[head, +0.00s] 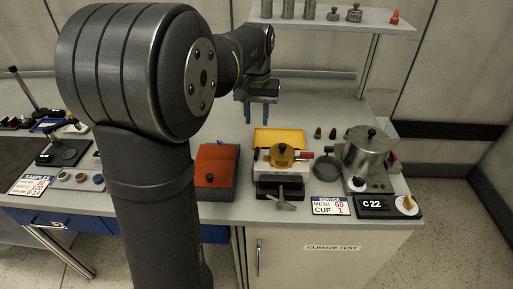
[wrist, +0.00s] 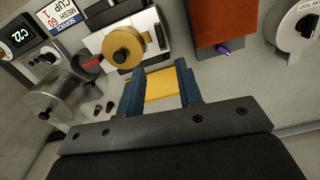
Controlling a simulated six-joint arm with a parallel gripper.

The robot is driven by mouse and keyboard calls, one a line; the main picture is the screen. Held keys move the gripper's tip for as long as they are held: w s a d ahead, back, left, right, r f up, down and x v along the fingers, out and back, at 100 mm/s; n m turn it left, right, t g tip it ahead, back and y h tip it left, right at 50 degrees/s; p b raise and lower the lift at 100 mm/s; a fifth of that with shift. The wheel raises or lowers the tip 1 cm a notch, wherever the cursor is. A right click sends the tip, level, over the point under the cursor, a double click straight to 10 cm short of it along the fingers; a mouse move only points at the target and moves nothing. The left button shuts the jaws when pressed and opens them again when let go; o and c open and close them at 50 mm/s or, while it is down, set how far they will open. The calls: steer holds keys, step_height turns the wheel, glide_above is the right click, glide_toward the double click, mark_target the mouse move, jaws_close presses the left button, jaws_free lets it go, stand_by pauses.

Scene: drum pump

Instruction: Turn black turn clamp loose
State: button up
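The pump (head: 268,171) stands on the bench in the head view, with a pale body, a round yellow drum (head: 284,160) and a dark base. A black part (head: 281,189) is at its front; I cannot tell for sure whether this is the black turn clamp. In the wrist view the yellow drum (wrist: 122,46) is at upper left, with a black part (wrist: 108,12) at the top edge. My gripper (head: 260,113) is open and empty, above and behind the pump. Its blue fingers are apart in the wrist view (wrist: 160,88), touching nothing that I can see.
A yellow tray (head: 279,133) lies behind the pump. An orange-topped box (head: 217,157) stands left, a metal pot (head: 370,148) right. A grey T-handle (head: 284,204) sticks out at the front. A shelf (head: 345,22) with weights stands at the back. Bench behind the tray is clear.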

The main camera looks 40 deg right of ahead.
mark_target(257, 151)
step_height(257, 151, down, 12)
steer(key=shift+f, duration=0.1)
stand_by(0.4)
jaws_close()
